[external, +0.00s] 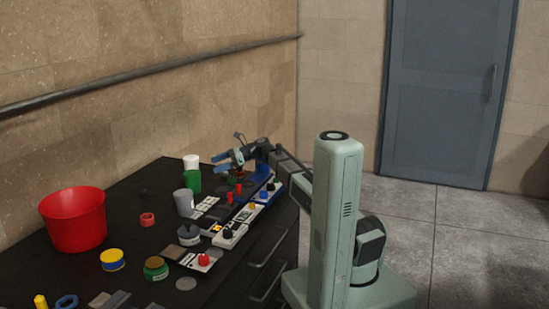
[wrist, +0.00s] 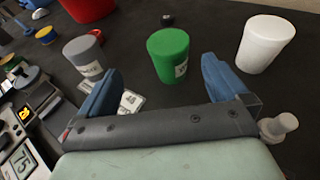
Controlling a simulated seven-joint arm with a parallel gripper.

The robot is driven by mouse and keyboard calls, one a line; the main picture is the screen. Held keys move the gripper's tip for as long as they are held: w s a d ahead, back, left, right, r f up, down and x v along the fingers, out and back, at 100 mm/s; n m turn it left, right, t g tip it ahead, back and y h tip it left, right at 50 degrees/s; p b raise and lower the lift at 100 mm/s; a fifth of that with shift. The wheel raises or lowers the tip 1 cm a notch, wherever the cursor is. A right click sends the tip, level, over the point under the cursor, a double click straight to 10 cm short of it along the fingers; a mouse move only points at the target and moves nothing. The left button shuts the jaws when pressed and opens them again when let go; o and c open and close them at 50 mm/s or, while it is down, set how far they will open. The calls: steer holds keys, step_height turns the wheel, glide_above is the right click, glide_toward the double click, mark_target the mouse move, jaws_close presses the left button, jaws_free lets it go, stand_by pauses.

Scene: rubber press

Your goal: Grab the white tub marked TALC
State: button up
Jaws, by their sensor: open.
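A white tub (external: 191,162) stands at the far end of the dark bench, behind the green tub. In the wrist view the white tub (wrist: 265,44) is at the upper right, upright and beyond my right finger; no marking is readable on it. My gripper (external: 220,162) is above the bench, to the right of the tubs. In the wrist view my gripper (wrist: 158,78) is open with nothing between its blue fingers. The green tub (wrist: 168,55) lies ahead of the gap between the fingers, apart from them.
A grey tub (wrist: 84,56) stands left of the green tub. A red bucket (external: 75,220) and several small jars and rings are nearer on the bench. Control panels (external: 230,234) line its right edge. A small pale object (wrist: 280,126) is by my right finger.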

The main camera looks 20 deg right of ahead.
steer(key=w+a+r+n+g+h, duration=0.1)
steer(key=w+a+r, duration=0.35)
steer(key=w, duration=0.25)
steer(key=w+a+r+n+h, duration=0.1)
steer(key=w+a+r+n, duration=0.1)
steer(key=w+a+r, duration=0.3)
steer(key=g+h, duration=0.2)
steer(key=h, duration=0.6)
glide_toward(193, 156)
steer(key=shift+m, duration=0.4)
steer(key=x, duration=0.8)
steer(key=shift+s+a+f, duration=0.15)
steer(key=shift+s+f, duration=0.05)
steer(key=shift+f, duration=0.1)
steer(key=shift+x, duration=2.6)
steer(key=shift+s, duration=0.2)
steer(key=shift+c, duration=0.5)
steer(key=c, duration=1.1)
